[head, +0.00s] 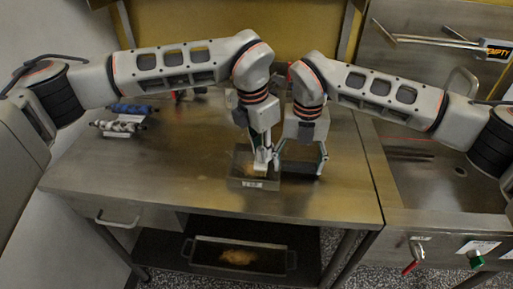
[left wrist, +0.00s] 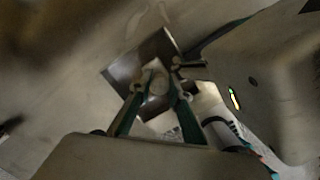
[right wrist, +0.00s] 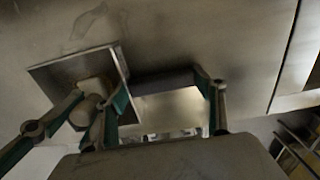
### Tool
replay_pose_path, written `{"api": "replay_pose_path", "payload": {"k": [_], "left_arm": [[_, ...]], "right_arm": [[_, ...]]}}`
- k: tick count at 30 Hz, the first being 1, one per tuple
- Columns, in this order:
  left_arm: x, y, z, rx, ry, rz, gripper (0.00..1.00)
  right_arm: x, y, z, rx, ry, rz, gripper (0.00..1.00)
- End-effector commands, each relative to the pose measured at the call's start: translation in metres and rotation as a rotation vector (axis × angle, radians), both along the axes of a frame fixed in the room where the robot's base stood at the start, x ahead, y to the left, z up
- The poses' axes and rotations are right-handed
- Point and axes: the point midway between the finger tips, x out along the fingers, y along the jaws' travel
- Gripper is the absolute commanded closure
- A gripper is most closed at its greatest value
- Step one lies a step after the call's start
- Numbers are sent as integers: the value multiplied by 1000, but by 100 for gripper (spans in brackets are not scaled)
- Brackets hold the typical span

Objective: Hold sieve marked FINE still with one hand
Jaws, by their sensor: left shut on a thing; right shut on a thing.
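The sieve is a square, shallow metal tray (head: 242,178) on the table, with a small white label on its front that is too blurred to read. It also shows in the left wrist view (left wrist: 124,71) and the right wrist view (right wrist: 52,72). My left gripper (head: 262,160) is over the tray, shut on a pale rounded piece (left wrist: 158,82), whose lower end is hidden. My right gripper (head: 301,156) is just right of the tray, its fingers spread wide around a dark grey bar (right wrist: 165,81). Whether that bar joins the tray is unclear.
The metal table (head: 130,185) has free room left of the tray. Small rollers (head: 118,126) lie at its back left. A handled tray (head: 208,263) with a yellowish lump sits on the shelf below. A sink-like unit (head: 430,190) adjoins at right.

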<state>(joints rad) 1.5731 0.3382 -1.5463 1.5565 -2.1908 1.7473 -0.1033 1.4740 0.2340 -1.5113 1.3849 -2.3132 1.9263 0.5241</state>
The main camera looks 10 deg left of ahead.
Motion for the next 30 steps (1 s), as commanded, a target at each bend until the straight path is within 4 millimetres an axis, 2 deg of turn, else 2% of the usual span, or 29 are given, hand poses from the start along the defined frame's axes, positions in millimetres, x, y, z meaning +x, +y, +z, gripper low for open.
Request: {"api": "replay_pose_path", "payload": {"k": [30], "left_arm": [[0, 40, -1, 1, 1, 0, 99]], "right_arm": [[0, 0, 1, 1, -1, 0, 56]]}}
